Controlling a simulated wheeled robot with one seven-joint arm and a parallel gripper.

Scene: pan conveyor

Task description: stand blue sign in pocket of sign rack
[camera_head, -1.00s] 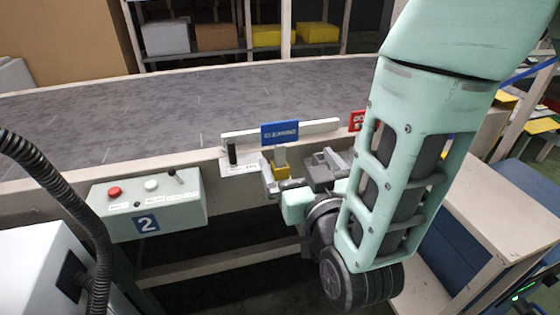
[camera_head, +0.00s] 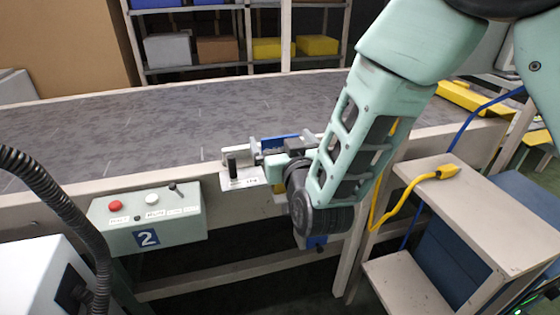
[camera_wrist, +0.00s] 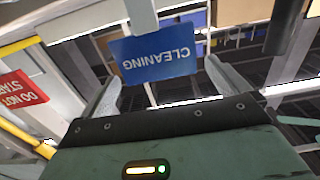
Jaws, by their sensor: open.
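The blue sign (camera_head: 281,141), lettered CLEANING, shows its upper edge behind my gripper (camera_head: 268,157) at the conveyor's near edge. In the wrist view the blue sign (camera_wrist: 155,54) appears upside down, with a pale grey stem at the top of the picture. My gripper (camera_wrist: 160,72) is open, with one finger on each side of the sign's face; no grip on it shows. The pockets are hidden.
A red DO NOT START sign (camera_wrist: 22,88) shows at the wrist view's left. A control box (camera_head: 150,212) with buttons is left of the gripper. The conveyor belt (camera_head: 150,125) is empty. A yellow cable (camera_head: 405,192) hangs by a bench (camera_head: 500,215) at right.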

